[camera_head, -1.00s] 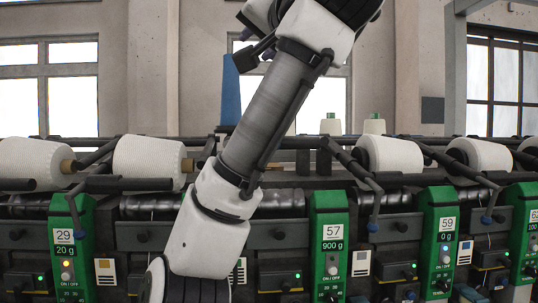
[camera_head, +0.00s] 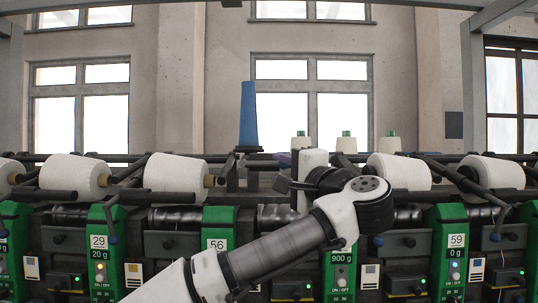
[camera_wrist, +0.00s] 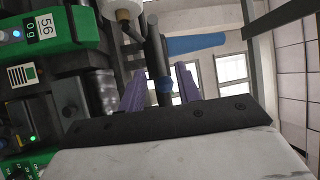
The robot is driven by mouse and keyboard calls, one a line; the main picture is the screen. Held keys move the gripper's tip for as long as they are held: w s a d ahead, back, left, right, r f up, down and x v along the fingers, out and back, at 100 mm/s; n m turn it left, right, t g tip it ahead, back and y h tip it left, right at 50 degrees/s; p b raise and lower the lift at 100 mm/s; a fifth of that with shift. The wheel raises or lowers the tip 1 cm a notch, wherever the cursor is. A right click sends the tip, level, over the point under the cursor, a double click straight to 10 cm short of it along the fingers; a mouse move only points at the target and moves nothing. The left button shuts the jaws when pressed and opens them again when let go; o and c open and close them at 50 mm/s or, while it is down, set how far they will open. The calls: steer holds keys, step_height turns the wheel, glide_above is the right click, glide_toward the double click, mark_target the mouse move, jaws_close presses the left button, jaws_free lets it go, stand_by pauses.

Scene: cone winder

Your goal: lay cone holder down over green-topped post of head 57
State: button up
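The panel of head 57 (camera_head: 341,258) is green and reads 900 g; my arm hides its number. My gripper (camera_head: 284,159) is beside the rail above it, turned to the left. In the wrist view its two purple fingers (camera_wrist: 160,80) stand apart. A dark bar with a blue end, seemingly the cone holder (camera_wrist: 155,48), lies between them, with narrow gaps visible on both sides. White cones with green tops stand upright behind the rail, one (camera_head: 300,142) just above my gripper. I cannot tell which post belongs to head 57.
A tall blue cone (camera_head: 248,115) stands left of my gripper and shows in the wrist view (camera_wrist: 195,44). White yarn packages lie on both sides, at the left (camera_head: 175,173) and right (camera_head: 399,171). Panels 56 (camera_head: 216,245) and 59 (camera_head: 457,241) flank head 57.

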mark_target(271, 164)
steer(key=p+x, duration=0.1)
steer(key=x, duration=0.4)
steer(key=shift+w+a+r+p, duration=0.1)
steer(key=shift+w+a+p, duration=0.1)
steer(key=shift+w+p, duration=0.15)
jaws_close()
